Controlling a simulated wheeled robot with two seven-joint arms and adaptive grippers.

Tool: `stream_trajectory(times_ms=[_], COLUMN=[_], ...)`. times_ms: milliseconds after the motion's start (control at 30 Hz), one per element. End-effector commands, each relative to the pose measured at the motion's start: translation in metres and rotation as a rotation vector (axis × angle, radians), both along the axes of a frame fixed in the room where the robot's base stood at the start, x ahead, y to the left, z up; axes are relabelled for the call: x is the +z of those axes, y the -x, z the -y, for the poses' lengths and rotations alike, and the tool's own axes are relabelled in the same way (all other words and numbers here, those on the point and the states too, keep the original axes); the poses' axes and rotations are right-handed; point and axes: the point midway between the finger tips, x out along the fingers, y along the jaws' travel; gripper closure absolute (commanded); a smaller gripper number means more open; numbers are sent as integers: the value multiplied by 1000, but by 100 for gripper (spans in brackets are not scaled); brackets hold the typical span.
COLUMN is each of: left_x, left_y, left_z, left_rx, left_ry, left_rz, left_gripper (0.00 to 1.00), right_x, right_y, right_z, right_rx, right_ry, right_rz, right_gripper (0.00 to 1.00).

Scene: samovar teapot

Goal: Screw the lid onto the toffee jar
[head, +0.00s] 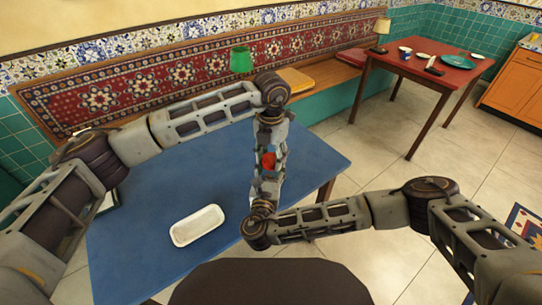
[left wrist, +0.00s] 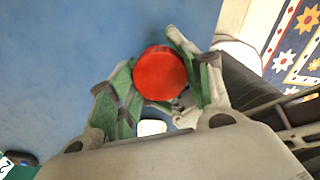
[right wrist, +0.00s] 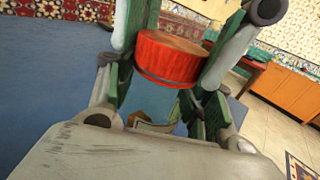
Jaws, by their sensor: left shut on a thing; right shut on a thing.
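The red lid (right wrist: 170,58) sits over the mouth of the see-through toffee jar (right wrist: 152,103) in the right wrist view. It looks level with the jar; I cannot tell whether the threads have caught. My left gripper (left wrist: 160,75) is shut on the lid, its green-padded fingers on either side of the round red top. My right gripper (right wrist: 160,105) is shut around the jar below the lid; something pale shows through the glass. In the head view the two grippers meet end to end above the blue table, with the lid (head: 268,160) between them; the jar is mostly hidden there.
A white rectangular dish (head: 215,213) lies on the blue table (head: 150,220) left of the grippers. The table is otherwise largely clear. A red table (head: 445,62) with dishes stands farther back right.

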Motion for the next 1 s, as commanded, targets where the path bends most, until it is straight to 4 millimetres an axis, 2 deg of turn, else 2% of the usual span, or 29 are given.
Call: stream_trajectory(times_ms=[167,400,533,567,700,1000], left_x=[0,0,0,0,0,0], left_y=[0,0,0,0,0,0], left_z=[0,0,0,0,0,0], left_rx=[-23,-153,-150,-150,-149,-149], left_ry=[-1,-1,-1,-1,-1,0], left_rz=[1,0,0,0,0,0], left_gripper=[79,79,79,47,29,29], right_x=[0,0,0,0,0,0], right_y=[0,0,0,0,0,0], right_z=[0,0,0,0,0,0], right_rx=[0,0,0,0,0,0], right_ry=[0,0,0,0,0,0], right_rz=[0,0,0,0,0,0], right_gripper=[100,100,100,100,100,100])
